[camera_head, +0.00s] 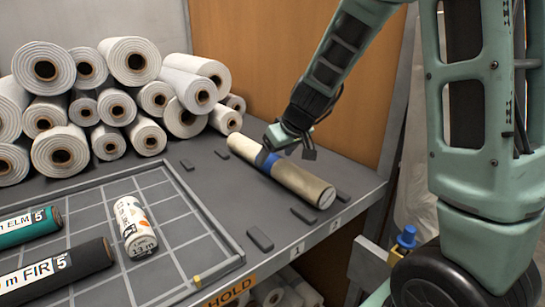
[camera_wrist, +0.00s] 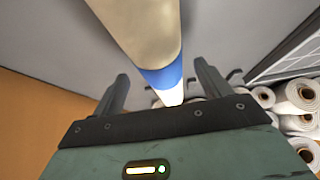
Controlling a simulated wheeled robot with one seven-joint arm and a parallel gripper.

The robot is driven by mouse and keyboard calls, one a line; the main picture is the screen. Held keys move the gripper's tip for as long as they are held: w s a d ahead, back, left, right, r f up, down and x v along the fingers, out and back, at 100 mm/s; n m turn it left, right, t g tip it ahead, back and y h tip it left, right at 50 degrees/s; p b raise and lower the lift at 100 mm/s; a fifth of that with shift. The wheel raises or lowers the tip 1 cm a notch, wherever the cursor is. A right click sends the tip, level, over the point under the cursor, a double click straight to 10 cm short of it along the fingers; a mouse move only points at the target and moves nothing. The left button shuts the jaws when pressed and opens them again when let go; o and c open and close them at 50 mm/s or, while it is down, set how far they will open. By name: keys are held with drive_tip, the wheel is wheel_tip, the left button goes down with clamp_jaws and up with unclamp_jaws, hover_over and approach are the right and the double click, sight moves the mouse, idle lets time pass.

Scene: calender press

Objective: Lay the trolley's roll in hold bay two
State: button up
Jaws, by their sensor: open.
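The roll (camera_head: 298,183), beige with a blue band (camera_head: 265,160), lies on the grey shelf between dark stop blocks, in the bay in line with the front-edge mark 2 (camera_head: 334,224). It seems to rest on the surface. My gripper (camera_head: 287,146) is just above its middle, by the blue band. In the wrist view the open fingers of my gripper (camera_wrist: 163,88) stand on either side of the roll's line, and the roll (camera_wrist: 140,35) runs between and beyond them, apart from both. The trolley is not identifiable in view.
Bay 1, by its mark (camera_head: 297,249), is empty. Stop blocks (camera_head: 260,238) (camera_head: 303,214) stand up from the shelf. A gridded tray (camera_head: 190,207) at left holds a green roll (camera_head: 25,229), a black roll (camera_head: 60,270) and a white roll (camera_head: 134,228). White rolls (camera_head: 130,61) are piled behind.

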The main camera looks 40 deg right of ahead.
drive_tip(key=p+v, duration=0.2)
drive_tip(key=v, duration=0.6)
drive_tip(key=shift+r, duration=0.1)
drive_tip(key=s+a+f+n+g, duration=0.1)
drive_tip(key=s+a+n+g, duration=0.1)
drive_tip(key=s+a, duration=0.3)
drive_tip(key=s+a+f+n+g+y, duration=0.1)
drive_tip(key=s+a+f+n, duration=0.1)
drive_tip(key=s+a, duration=0.4)
drive_tip(key=s+a+f+n+g+y, duration=0.1)
drive_tip(key=s+a, duration=0.4)
drive_tip(key=a, duration=0.9)
drive_tip(key=shift+s+f+n+g, duration=0.3)
drive_tip(key=shift+f+n+g, duration=0.1)
drive_tip(key=shift+g, duration=0.4)
drive_tip(key=s+a+f+n+g+h, duration=0.1)
drive_tip(key=s, duration=0.6)
drive_tip(key=shift+s+a+f+h, duration=0.15)
drive_tip(key=shift+s+a+h, duration=0.1)
drive_tip(key=shift+s+h, duration=0.05)
drive_tip(key=shift+r+p, duration=1.25)
drive_tip(key=shift+p, duration=0.15)
